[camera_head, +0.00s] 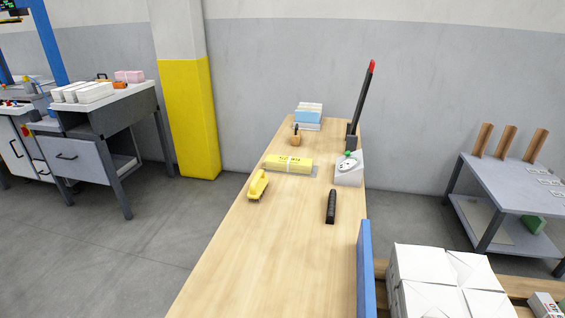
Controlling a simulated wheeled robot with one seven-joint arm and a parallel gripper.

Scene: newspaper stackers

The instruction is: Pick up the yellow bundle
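The yellow bundle (289,163) lies flat across the long wooden table (250,245), toward its far half. It has dark print on top and seems to rest on a thin grey sheet that shows at its right end. A separate small yellow tool (257,184) lies in front of it to the left. My gripper is not in view.
Near the bundle are a black bar (330,206), a white box with a dial (349,168), a tall black post with a red tip (362,100) and a wooden pot (296,138). A blue panel (366,270) and white blocks (440,282) stand right. The near tabletop is clear.

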